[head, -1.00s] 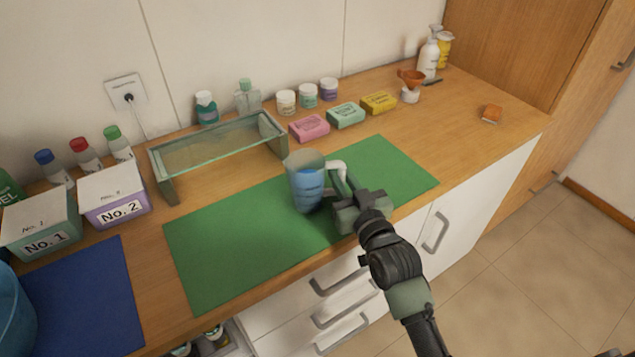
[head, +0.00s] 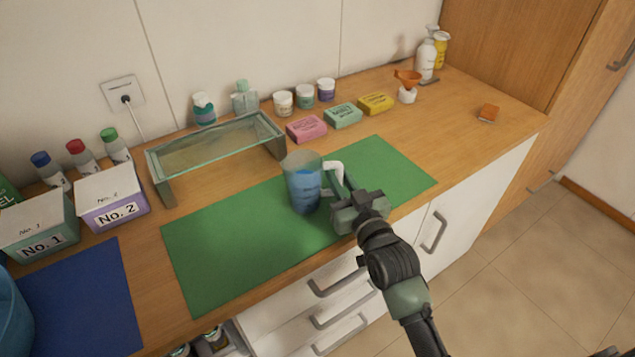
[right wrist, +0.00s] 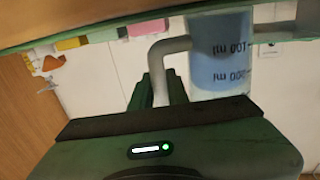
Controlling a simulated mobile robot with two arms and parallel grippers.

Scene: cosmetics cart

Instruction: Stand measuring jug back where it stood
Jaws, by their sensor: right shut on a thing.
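The measuring jug (head: 303,184) is clear, with a blue lower part and a pale handle. In the head view it is upright over the middle of the green mat (head: 220,245); I cannot tell whether its base touches the mat. My right gripper (head: 345,192) is shut on the jug's handle, on the right side of the jug. In the right wrist view the jug (right wrist: 220,55) shows upside down with volume marks, and its handle runs down to the gripper (right wrist: 165,92). My left gripper is not in view.
A glass-topped riser (head: 215,145) stands behind the mat. Pink (head: 306,128), mint and yellow boxes and small jars line the back. Boxes No. 1 (head: 38,222) and No. 2 (head: 112,195) and a blue mat (head: 85,300) are at left. The mat's right part is clear.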

